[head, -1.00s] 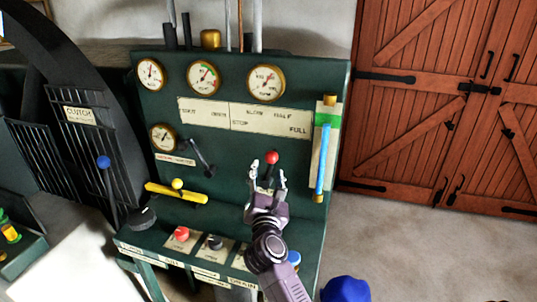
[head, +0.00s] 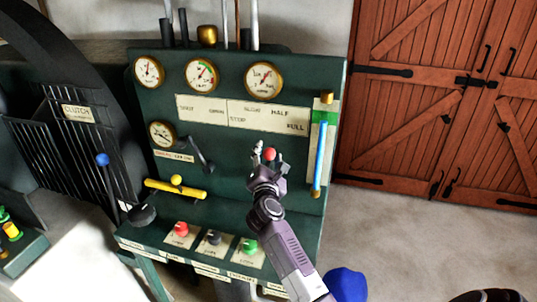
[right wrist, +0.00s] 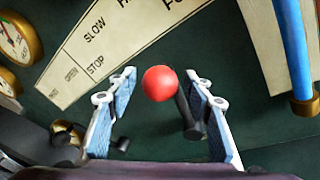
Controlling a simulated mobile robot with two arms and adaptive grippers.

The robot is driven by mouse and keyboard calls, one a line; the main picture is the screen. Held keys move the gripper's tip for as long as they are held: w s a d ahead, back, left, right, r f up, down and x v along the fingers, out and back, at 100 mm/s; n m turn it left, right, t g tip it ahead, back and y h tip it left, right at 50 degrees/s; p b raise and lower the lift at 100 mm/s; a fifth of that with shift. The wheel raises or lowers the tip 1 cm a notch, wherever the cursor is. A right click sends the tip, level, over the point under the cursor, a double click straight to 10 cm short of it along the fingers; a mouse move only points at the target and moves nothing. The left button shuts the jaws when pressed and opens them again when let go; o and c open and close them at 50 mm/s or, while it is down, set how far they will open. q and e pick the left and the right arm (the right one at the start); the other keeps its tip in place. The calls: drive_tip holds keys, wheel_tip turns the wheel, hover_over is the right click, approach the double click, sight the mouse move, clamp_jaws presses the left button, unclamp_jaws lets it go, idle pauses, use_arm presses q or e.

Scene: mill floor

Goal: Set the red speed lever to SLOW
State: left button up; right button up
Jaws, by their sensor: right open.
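The red speed lever's ball knob (head: 270,154) stands out from the green panel, and its black shaft (right wrist: 188,112) shows in the right wrist view. My right gripper (head: 268,152) is open, with one finger on each side of the red knob (right wrist: 160,83). In the right wrist view the knob sits between the fingertips, and I see a gap on each side. The scale plate (head: 243,114) is above the lever. In the right wrist view its SLOW and STOP marks (right wrist: 95,50) lie to the upper left of the knob. My left gripper is not in view.
A blue sight tube (head: 321,155) stands right of the lever. A yellow handle (head: 175,189) and a small black lever (head: 199,155) are to the left. Red (head: 181,229), black (head: 213,237) and green (head: 249,246) knobs sit on the lower ledge. Gauges (head: 201,76) line the top.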

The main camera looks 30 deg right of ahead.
clamp_jaws()
idle(0.3)
